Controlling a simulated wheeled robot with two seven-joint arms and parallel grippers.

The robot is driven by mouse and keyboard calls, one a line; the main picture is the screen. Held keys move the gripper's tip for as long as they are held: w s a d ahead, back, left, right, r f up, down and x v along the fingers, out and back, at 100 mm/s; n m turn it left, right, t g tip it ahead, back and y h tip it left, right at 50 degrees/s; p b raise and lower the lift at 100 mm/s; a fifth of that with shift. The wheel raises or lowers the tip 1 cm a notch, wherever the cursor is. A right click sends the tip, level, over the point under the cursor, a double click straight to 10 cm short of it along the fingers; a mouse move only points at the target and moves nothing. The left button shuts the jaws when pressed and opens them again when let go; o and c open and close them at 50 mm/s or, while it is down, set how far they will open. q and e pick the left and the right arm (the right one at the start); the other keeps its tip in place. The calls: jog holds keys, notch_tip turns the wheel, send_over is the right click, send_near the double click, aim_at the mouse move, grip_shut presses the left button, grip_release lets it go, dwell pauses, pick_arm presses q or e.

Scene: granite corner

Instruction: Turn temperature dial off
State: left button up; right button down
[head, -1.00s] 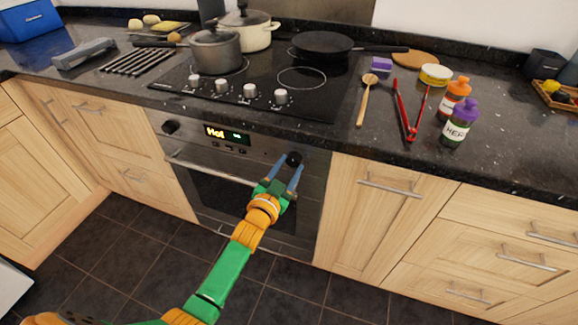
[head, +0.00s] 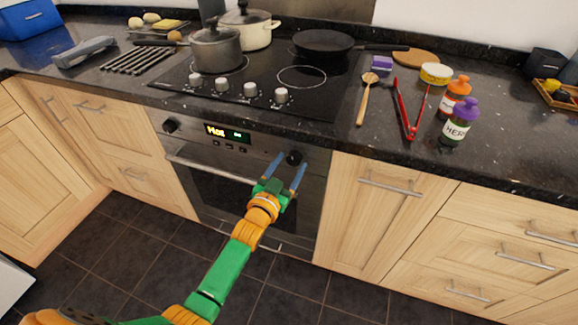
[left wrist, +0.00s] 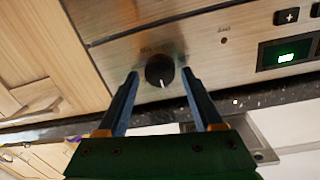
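The oven panel has a black round dial at its right end (head: 293,158) and another black dial at its left end (head: 170,126). Between them a lit display (head: 228,133) reads "Hot". My left gripper (head: 287,168) is open in front of the right-hand dial. In the left wrist view the dial (left wrist: 160,70) sits between and just beyond the fingertips of the gripper (left wrist: 160,78), with a gap on each side. Its white pointer mark points to the bottom of that picture. My right gripper is not in view.
The oven door handle (head: 210,170) runs below the panel. The black cooktop above has several silver knobs (head: 250,90), a grey pot (head: 216,48) and a frying pan (head: 322,43). Red tongs (head: 410,115) and bottles lie or stand on the counter to the right.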

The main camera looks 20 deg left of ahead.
pick_arm(q)
jog(key=shift+o, duration=0.2)
jog(key=shift+s, duration=0.1)
jog(key=s+p, duration=0.1)
jog(key=s, duration=0.6)
jog(key=shift+a, duration=0.3)
